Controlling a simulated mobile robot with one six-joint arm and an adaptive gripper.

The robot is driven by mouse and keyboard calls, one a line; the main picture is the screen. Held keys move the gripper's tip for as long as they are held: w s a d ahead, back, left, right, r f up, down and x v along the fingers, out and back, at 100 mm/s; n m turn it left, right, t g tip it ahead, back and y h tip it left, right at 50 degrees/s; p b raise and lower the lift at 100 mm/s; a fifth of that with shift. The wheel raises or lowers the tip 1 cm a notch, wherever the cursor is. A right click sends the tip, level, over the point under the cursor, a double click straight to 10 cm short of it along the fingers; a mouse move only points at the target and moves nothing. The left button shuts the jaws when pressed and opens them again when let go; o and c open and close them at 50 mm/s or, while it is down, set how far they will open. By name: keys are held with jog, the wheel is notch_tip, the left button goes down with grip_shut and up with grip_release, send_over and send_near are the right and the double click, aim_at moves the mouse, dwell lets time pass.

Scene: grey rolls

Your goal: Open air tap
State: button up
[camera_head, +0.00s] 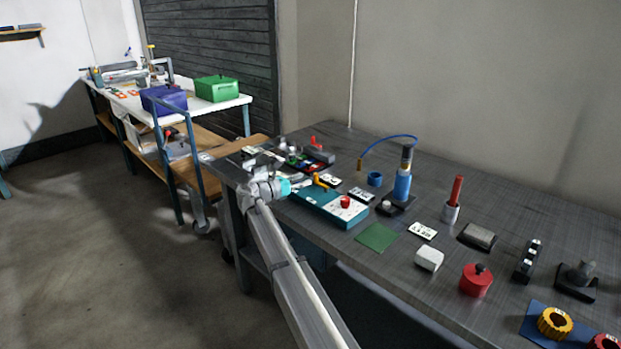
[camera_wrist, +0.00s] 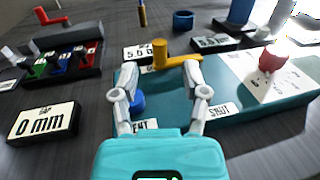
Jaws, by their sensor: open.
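A teal box (camera_head: 330,208) on the dark bench carries a yellow lever (camera_head: 320,182), a red knob (camera_head: 345,201) and a white label plate. In the wrist view the yellow lever (camera_wrist: 176,64) lies sideways just past my fingertips, its arm pointing right. I cannot tell whether it touches a finger. A blue knob (camera_wrist: 137,103) sits partly behind my left finger. No readable label names the air tap. My gripper (camera_wrist: 161,72) is open with nothing held, over the box's left part; in the head view it shows (camera_head: 284,187) at the box's left end.
Left of the box is a black tray (camera_wrist: 70,62) with coloured pieces and a red-handled fitting (camera_wrist: 55,18). A "0 mm" sign (camera_wrist: 44,122) stands nearer. A blue cylinder (camera_head: 402,186) with a hose stands behind the box. A green mat (camera_head: 377,237) lies to its right.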

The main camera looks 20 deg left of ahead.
jog(key=shift+v, duration=3.2)
jog(key=shift+s, duration=0.15)
